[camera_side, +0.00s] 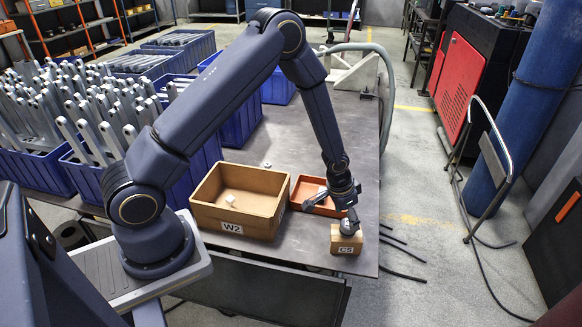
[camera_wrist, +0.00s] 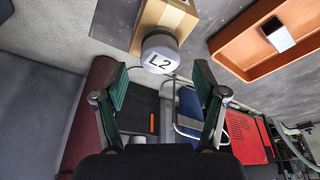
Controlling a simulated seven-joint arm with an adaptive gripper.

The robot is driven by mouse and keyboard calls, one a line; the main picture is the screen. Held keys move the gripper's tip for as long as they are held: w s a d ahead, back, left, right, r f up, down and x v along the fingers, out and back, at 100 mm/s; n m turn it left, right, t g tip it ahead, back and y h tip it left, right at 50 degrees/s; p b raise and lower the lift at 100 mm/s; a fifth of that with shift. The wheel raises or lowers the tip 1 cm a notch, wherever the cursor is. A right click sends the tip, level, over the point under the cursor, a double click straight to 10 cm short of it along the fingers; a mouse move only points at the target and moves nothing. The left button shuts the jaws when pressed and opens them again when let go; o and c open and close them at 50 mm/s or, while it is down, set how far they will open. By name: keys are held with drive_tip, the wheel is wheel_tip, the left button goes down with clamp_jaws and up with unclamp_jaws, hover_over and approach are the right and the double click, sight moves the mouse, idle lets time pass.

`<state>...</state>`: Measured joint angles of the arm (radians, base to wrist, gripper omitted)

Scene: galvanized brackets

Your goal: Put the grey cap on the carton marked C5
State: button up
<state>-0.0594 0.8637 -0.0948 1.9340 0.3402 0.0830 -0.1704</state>
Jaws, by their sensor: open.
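The carton marked C5 (camera_side: 342,246) stands near the front right edge of the grey table. The grey cap (camera_side: 347,228) sits on top of it. In the wrist view the cap (camera_wrist: 160,54) is round, carries the mark L2 and lies against the tan carton (camera_wrist: 152,14); whether it is fully seated I cannot tell. My gripper (camera_side: 335,206) is just above the cap, its fingers spread. In the wrist view the fingers of my gripper (camera_wrist: 160,82) are wide apart with nothing held between them, and the cap shows just beyond their tips.
A tan box marked W2 (camera_side: 208,211) with a small white block (camera_side: 230,200) inside stands left of the carton. An orange tray (camera_wrist: 229,57) holding a light object (camera_wrist: 279,34) is beside the carton. Blue bins (camera_side: 92,181) of metal brackets fill the left. The table's edge is close.

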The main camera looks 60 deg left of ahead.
drive_tip(key=s+a+r, duration=0.1)
drive_tip(key=s+r, duration=0.2)
drive_tip(key=r, duration=0.6)
drive_tip(key=s+a+r+n+t+y, duration=0.1)
drive_tip(key=s+r, duration=0.3)
drive_tip(key=r, duration=0.4)
drive_tip(key=s+a+r, duration=0.1)
drive_tip(key=s+r, duration=0.2)
drive_tip(key=r, duration=0.6)
drive_tip(key=s+r, duration=0.3)
drive_tip(key=s, duration=0.4)
drive_tip(key=s+d+r+t, duration=0.1)
drive_tip(key=s+r, duration=0.2)
drive_tip(key=s, duration=0.4)
drive_tip(key=shift+s+d+r+n, duration=0.2)
drive_tip(key=shift+s+r+n, duration=0.15)
drive_tip(key=shift+r+n, duration=0.05)
